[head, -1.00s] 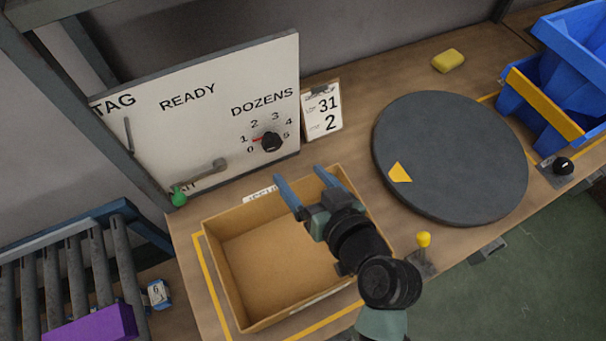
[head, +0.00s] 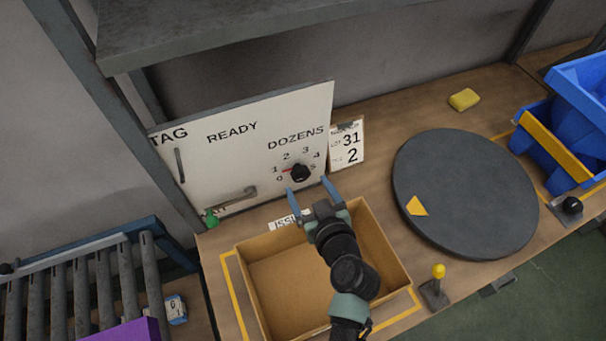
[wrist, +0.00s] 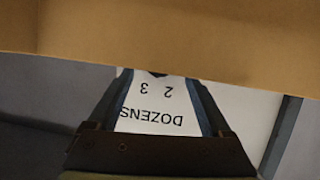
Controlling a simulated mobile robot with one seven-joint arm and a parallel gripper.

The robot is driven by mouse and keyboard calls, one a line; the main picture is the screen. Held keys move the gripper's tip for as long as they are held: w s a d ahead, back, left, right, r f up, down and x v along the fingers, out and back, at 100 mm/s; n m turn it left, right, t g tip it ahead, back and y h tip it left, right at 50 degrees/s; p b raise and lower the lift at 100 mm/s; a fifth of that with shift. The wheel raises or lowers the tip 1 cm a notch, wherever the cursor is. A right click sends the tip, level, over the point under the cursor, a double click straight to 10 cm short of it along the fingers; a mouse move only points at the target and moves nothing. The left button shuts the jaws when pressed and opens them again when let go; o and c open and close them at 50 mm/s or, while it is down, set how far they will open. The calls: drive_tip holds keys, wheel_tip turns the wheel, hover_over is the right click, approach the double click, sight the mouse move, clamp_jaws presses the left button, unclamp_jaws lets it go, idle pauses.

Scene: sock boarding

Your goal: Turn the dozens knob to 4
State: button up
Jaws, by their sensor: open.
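The dozens knob (head: 300,172) is a black round knob at the right of the white panel (head: 240,140), with numbers 0 to 5 around it. Its red mark points left, towards 1. My gripper (head: 308,185) is open and empty, its two blue fingers pointing at the panel just below the knob, one to each side. I cannot tell how far apart they are from the panel. In the wrist view the upside-down word DOZENS and the numbers 2 and 3 show between the fingers (wrist: 158,110). A tan band hides most of the knob there.
An open cardboard box (head: 384,236) stands under my arm, in front of the panel. A card with 31 and 2 (head: 346,146) stands right of the knob. A dark turntable (head: 465,190), a yellow-topped lever (head: 438,272) and blue bins (head: 580,90) are further right.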

sight(303, 177)
drive_tip(key=shift+x, duration=2.4)
clamp_jaws()
drive_tip(key=shift+d+m+y+b, duration=0.15)
drive_tip(key=shift+m+y+b, duration=0.15)
drive_tip(key=shift+m+b, duration=0.2)
unclamp_jaws()
drive_tip(key=shift+s, duration=0.1)
drive_tip(key=b+v, duration=0.1)
drive_tip(key=v, duration=1.1)
drive_tip(key=shift+s+r, duration=0.3)
drive_tip(key=shift+r, duration=0.05)
